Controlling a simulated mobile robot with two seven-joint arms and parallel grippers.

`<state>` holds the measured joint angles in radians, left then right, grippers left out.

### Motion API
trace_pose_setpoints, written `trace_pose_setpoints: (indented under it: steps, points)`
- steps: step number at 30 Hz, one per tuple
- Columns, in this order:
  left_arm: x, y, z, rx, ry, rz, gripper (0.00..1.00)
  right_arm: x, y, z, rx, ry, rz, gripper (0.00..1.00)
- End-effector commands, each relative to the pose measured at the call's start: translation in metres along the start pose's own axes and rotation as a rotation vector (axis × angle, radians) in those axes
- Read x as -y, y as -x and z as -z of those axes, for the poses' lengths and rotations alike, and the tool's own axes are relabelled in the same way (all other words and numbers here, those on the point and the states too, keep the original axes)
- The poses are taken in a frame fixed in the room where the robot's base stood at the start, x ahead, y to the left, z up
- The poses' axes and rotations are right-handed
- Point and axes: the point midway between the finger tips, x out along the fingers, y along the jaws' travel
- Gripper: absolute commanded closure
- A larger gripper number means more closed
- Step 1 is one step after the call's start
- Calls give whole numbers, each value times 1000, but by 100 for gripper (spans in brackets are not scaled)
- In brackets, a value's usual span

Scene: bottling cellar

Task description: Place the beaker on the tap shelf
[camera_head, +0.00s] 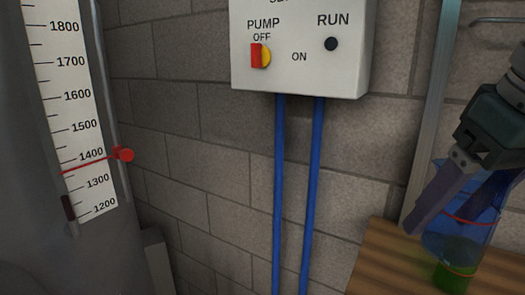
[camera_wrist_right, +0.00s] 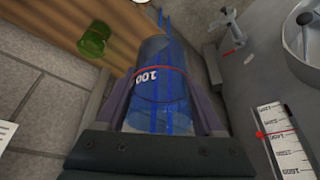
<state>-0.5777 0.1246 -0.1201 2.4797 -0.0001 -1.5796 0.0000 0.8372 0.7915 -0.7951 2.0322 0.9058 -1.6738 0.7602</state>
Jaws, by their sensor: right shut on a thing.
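The beaker (camera_head: 447,240) is a clear blue cylinder with red lines, at the right edge of the head view. My right gripper (camera_head: 465,203) is shut on it, with a finger on either side. In the right wrist view the beaker (camera_wrist_right: 158,60) shows a red ring and the mark "100" between the fingers (camera_wrist_right: 158,108). It is held over or in front of a wooden surface (camera_head: 385,262); I cannot tell the gap, nor whether this surface is the tap shelf. My left gripper is not in view.
A green glass (camera_head: 455,277) stands on the wood, partly behind the beaker; it also shows in the wrist view (camera_wrist_right: 94,40). A grey tank with a scale (camera_head: 85,110) is at left. A pump switch box (camera_head: 300,75) with blue pipes (camera_head: 280,190) is on the block wall.

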Motion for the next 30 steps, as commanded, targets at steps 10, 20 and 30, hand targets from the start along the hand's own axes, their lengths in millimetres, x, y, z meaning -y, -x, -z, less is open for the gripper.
trace_pose_setpoints:
  steps: [10,20,30]
  points:
    - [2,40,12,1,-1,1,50,25,127,-4,-5,-127,-57,86]
    - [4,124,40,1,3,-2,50,25,206,30,0,-129,-54,86]
    - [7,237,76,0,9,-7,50,24,315,75,0,-129,-53,86]
